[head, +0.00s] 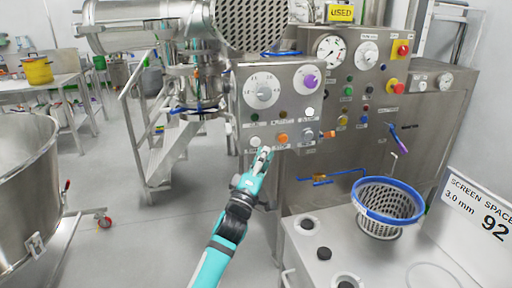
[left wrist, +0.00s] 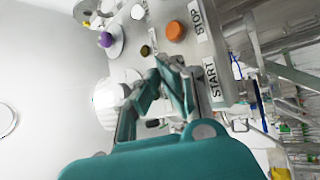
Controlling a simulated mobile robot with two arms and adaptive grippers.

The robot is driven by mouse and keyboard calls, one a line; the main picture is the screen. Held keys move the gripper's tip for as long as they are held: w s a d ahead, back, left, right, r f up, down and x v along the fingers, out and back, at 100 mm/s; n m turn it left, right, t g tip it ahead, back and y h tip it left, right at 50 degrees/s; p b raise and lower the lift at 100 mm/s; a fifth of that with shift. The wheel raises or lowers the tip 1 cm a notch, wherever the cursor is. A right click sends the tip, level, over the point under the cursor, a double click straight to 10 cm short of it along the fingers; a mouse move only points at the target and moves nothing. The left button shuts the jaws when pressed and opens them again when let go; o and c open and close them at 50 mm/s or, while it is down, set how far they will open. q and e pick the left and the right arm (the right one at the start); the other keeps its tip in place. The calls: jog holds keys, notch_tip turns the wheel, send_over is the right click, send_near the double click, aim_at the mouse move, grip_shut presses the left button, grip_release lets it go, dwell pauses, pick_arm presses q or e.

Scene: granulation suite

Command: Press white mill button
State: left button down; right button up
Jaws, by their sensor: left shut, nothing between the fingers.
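The white button (head: 255,141) is at the lower left of the steel control panel (head: 292,75) in the head view, left of the orange button (head: 282,138). My left gripper (head: 265,153) is shut and empty, with its fingertips just below and right of the white button. I cannot tell whether they touch the panel. In the left wrist view the closed fingers (left wrist: 168,78) lie beside the START label (left wrist: 212,84) and hide the white button. The orange button (left wrist: 174,31) and the STOP label (left wrist: 198,19) show above them. My right gripper is not in view.
A blue-rimmed mesh basket (head: 388,205) stands on the steel worktop at right. A second panel with gauges (head: 330,49) and a red button (head: 402,49) is behind. A large steel bowl (head: 25,180) is at left, and steps (head: 160,150) stand behind. Floor between is clear.

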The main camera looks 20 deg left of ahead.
aim_at(255, 142)
pick_arm(q)
jog(key=shift+w+a, duration=0.6)
jog(key=shift+w, duration=0.25)
dwell(0.9)
jog(key=shift+w+a, duration=0.25)
jog(key=shift+w, duration=0.1)
